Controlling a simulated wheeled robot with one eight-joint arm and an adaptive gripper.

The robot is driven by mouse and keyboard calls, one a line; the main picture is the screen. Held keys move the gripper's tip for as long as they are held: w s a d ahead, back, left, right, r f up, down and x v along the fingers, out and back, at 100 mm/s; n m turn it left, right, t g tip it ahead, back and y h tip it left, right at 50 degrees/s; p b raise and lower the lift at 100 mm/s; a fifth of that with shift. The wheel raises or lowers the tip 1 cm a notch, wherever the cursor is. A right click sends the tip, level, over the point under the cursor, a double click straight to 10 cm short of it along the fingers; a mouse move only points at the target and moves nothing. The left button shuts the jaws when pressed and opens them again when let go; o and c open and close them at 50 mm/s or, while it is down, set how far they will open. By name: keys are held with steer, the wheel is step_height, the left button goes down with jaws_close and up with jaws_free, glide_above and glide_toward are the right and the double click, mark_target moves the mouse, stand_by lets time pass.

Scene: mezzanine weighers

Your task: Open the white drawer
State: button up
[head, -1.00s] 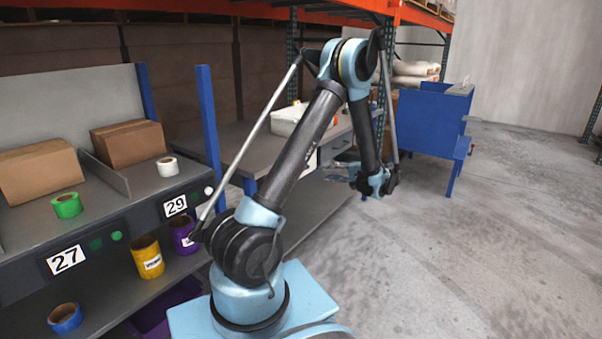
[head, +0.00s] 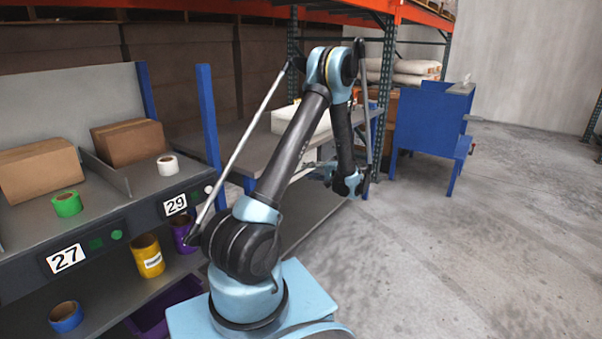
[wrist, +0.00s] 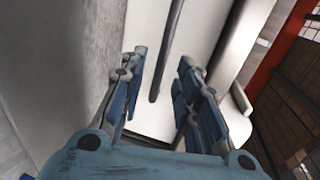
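The white drawer front (wrist: 200,35) fills the middle of the wrist view, with a dark bar handle (wrist: 168,50) running across it. My gripper (wrist: 160,80) is open, its blue fingers apart on either side of the handle's near end in the picture. I cannot tell whether the fingers touch the handle or the drawer front. In the head view my gripper (head: 322,172) is at the front of the workbench, and my arm hides most of the drawer.
A grey workbench (head: 245,148) carries a white bin (head: 283,121). Shelves with boxes and tape rolls are at left. The concrete floor (head: 450,250) at right is clear.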

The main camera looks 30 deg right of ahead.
steer(key=shift+x, duration=2.25)
jaws_close()
